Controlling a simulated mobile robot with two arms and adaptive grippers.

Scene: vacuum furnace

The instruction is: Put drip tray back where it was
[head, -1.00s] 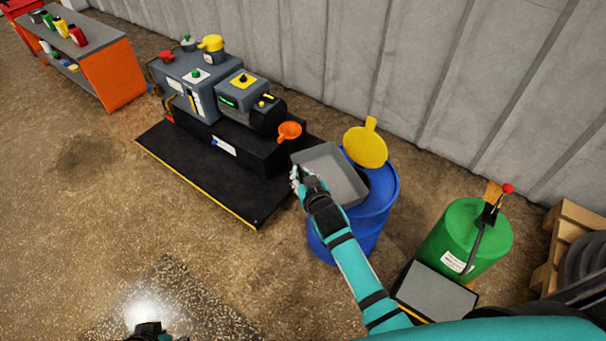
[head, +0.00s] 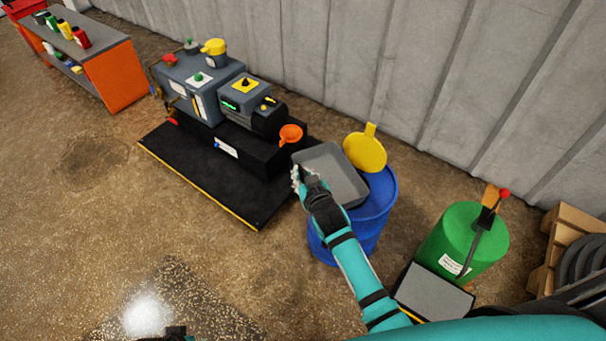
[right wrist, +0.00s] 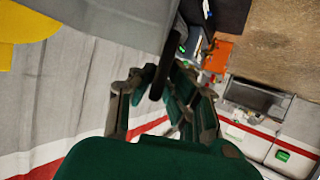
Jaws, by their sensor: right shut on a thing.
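The drip tray (head: 336,173) is a grey rectangular pan with low walls. It is held over the blue drum (head: 370,215), tilted, with its open side facing my head camera. My right gripper (head: 300,177) is shut on the tray's near left edge. In the right wrist view the tray (right wrist: 120,25) fills the upper left, and the gripper fingers (right wrist: 165,90) close around its rim. Whether the tray touches the drum cannot be told. Only a dark piece of my left gripper (head: 176,332) shows at the bottom edge, too little to read.
A machine (head: 200,90) with an orange funnel (head: 290,133) stands on a black base (head: 200,180) to the left. A yellow lid or funnel (head: 365,152) is behind the tray. A green drum (head: 462,240) stands at right. An orange workbench (head: 115,75) is far left. The front floor is clear.

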